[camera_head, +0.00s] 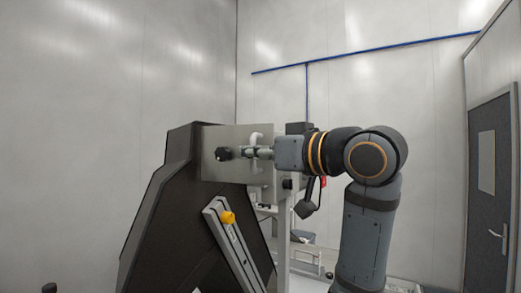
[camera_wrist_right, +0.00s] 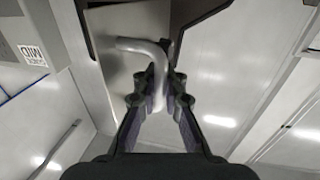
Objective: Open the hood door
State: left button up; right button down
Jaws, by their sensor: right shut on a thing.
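The hood door (camera_head: 221,139) is a flat grey metal panel on the upper right of a black slanted housing in the head view. Its pale bent handle (camera_head: 256,138) stands out from the panel. In the right wrist view the handle (camera_wrist_right: 143,46) is an L-shaped bar beside the door panel (camera_wrist_right: 112,75). My right gripper (camera_head: 250,152) reaches in from the right, level with the handle. In the wrist view its two fingers (camera_wrist_right: 159,88) sit on both sides of the bar, shut on it. My left gripper does not show.
The black housing (camera_head: 180,220) fills the lower middle left. A slanted light rail with a yellow knob (camera_head: 228,217) runs down its front. Pale cell equipment (camera_head: 305,260) stands below my right arm. A grey room door (camera_head: 490,185) is at the far right.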

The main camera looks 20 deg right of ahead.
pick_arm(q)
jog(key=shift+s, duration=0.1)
pick_arm(e)
jog(key=shift+s+a, duration=0.2)
jog(key=shift+a, duration=0.15)
jog(key=shift+f, duration=0.1)
jog(key=c, duration=1.7)
grip_release()
jog(key=shift+d, duration=0.1)
jog(key=shift+c, duration=0.2)
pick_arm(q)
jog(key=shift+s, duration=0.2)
pick_arm(e)
jog(key=shift+s+d, duration=0.2)
jog(key=shift+s, duration=0.1)
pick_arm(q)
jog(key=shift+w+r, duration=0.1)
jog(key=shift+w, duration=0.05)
pick_arm(e)
jog(key=shift+v, duration=5.95)
jog(key=shift+d, duration=0.1)
